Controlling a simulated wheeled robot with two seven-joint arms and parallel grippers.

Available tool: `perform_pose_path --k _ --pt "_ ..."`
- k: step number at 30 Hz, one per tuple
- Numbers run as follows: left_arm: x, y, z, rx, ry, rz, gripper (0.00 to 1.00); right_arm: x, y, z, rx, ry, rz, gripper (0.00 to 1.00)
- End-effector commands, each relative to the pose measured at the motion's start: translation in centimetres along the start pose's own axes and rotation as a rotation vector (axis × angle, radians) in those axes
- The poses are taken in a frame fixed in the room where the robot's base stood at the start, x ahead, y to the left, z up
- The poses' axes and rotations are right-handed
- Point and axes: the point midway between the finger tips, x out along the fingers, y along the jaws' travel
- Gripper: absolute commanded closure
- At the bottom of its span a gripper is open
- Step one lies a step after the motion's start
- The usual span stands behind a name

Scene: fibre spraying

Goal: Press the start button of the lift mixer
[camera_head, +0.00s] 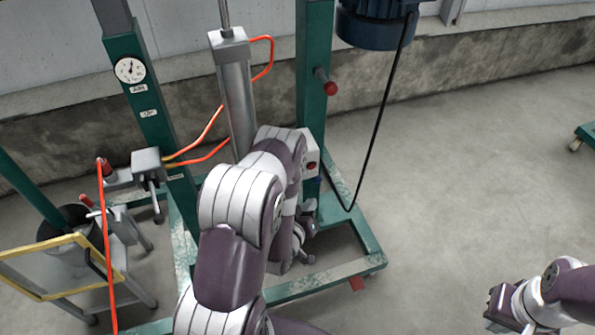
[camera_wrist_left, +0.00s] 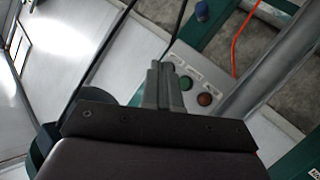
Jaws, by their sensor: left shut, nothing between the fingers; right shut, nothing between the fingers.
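The lift mixer's control box (camera_head: 311,152) is on the green frame in the head view, partly hidden by my left arm; a red button shows on it. In the left wrist view the box (camera_wrist_left: 226,86) carries a green button (camera_wrist_left: 186,82) and a red button (camera_wrist_left: 205,99) under small labels. My left gripper (camera_wrist_left: 165,68) is shut and empty. Its fingertips appear just left of the green button; contact cannot be told. In the head view its fingertips are not clear behind my arm. My right gripper (camera_head: 497,306) is shut and empty at the lower right, away from the mixer.
The green mixer frame (camera_head: 316,75) carries a blue motor (camera_head: 376,25) with a hanging black cable. A grey cylinder (camera_head: 236,95) and orange hoses stand left of the box. A yellow-edged stand (camera_head: 28,252) with a bucket is at the left.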

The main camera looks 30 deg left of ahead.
Motion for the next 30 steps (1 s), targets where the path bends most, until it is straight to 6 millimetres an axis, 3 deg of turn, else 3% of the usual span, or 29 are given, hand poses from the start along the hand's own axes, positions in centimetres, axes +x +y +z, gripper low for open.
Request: perform_pose_path --k 18,30 --pt "5.4 -3.9 -3.8 0.002 0.002 0.000 1.00 1.6 0.0 0.2 0.000 0.000 0.000 1.00" --pt "6.0 -4.4 -4.4 0.001 0.000 -0.001 1.00 1.7 0.0 0.2 0.000 0.000 0.000 1.00"
